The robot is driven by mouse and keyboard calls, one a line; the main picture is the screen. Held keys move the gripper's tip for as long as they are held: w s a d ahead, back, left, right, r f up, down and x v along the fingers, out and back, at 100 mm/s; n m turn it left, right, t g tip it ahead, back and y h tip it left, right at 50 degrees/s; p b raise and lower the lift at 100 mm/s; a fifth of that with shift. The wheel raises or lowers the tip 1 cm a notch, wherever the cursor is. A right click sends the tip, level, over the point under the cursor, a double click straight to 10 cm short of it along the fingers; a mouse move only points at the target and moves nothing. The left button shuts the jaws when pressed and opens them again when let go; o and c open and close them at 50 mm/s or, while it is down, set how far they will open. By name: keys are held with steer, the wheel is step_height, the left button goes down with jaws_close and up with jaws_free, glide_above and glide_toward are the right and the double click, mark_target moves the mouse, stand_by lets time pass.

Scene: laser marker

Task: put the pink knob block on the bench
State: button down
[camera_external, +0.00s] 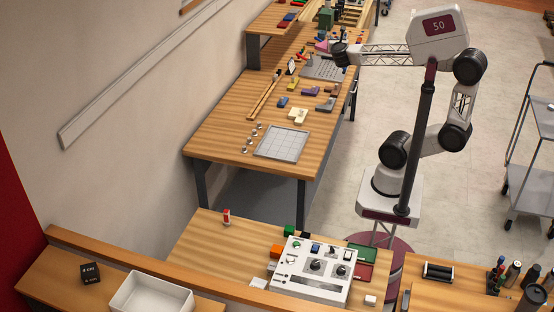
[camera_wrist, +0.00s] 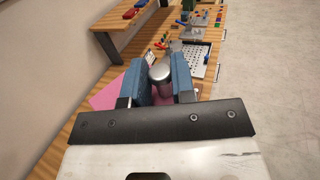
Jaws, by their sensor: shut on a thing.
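My gripper (camera_wrist: 160,85) shows in the wrist view with its two blue fingers closed around a silver round knob (camera_wrist: 160,73). Pink surface of the pink knob block (camera_wrist: 107,94) shows below and to the left of the fingers, with a little more at the right. The fingers and wrist plate hide much of it. In the external view my gripper (camera_external: 341,55) is over the far part of the long wooden bench (camera_external: 225,130). A small pink patch (camera_external: 322,45) shows just left of it. I cannot tell whether the block touches the bench.
A perforated grey plate (camera_external: 322,68) lies near my gripper. Several coloured blocks, wooden rods (camera_external: 264,95) and a gridded plate (camera_external: 283,143) lie nearer on the bench. A raised shelf (camera_external: 270,20) stands along the wall. Bare wood shows between the items.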

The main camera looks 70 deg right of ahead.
step_height(320, 180, down, 37)
steer(key=shift+w+d+r, duration=0.1)
steer(key=shift+w, duration=0.05)
steer(key=w+d, duration=0.2)
steer(key=w, duration=0.2)
steer(key=w+d+f, duration=0.1)
steer(key=w+d, duration=0.2)
steer(key=w, duration=0.2)
steer(key=w+d, duration=0.3)
steer(key=w, duration=0.1)
steer(key=shift+w+d+f, duration=0.15)
steer(key=shift+d+f, duration=0.05)
steer(key=shift+f, duration=0.1)
steer(key=shift+f, duration=1.65)
steer(key=shift+f, duration=0.15)
steer(key=c, duration=0.9)
jaws_free()
steer(key=shift+c, duration=0.2)
